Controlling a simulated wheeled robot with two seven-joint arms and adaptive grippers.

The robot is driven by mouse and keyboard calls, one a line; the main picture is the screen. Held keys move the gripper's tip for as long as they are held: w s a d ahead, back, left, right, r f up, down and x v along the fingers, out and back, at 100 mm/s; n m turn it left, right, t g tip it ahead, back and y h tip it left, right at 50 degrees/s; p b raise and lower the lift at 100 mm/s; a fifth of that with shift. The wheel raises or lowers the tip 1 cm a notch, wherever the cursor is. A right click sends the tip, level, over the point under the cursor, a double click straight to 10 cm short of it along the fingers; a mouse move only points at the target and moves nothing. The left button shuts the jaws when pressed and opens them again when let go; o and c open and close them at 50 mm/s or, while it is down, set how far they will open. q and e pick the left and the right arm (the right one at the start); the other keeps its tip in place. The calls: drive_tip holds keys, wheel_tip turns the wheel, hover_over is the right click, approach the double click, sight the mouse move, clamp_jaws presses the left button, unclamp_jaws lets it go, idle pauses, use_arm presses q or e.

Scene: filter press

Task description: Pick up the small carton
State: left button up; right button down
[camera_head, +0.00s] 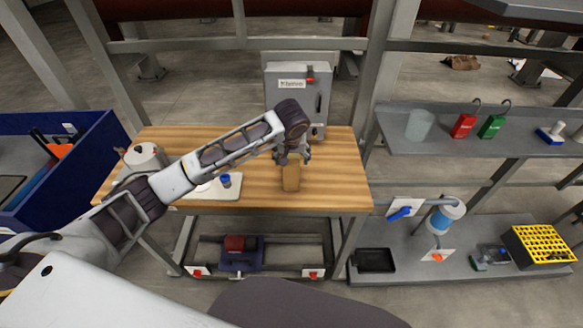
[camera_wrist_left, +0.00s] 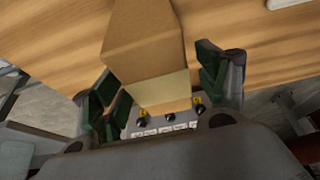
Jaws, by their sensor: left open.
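The small carton (camera_head: 291,178) is a plain brown box standing on the wooden table, right of the table's middle. My left gripper (camera_head: 291,155) is over the carton's top end, pointing down at it. In the left wrist view the carton (camera_wrist_left: 147,45) reaches in between the two green-padded fingers of the left gripper (camera_wrist_left: 158,88). The fingers are open, one on each side of it. A gap shows at the right finger; at the left finger I cannot tell whether it touches. My right gripper is not in view.
The wooden table (camera_head: 342,180) has free room right of the carton. A white tray (camera_head: 225,192) with a blue-capped item lies left of it. A grey cabinet (camera_head: 300,95) stands behind. A shelf (camera_head: 460,125) with red and green padlocks is at the right.

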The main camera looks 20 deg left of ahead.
use_arm(q)
drive_tip(key=c, duration=1.1)
clamp_jaws()
drive_tip(key=shift+r, duration=0.1)
drive_tip(key=shift+r+b, duration=0.15)
drive_tip(key=shift+b, duration=0.55)
wheel_tip(320, 180, up, 8)
drive_tip(key=shift+r, duration=1.05)
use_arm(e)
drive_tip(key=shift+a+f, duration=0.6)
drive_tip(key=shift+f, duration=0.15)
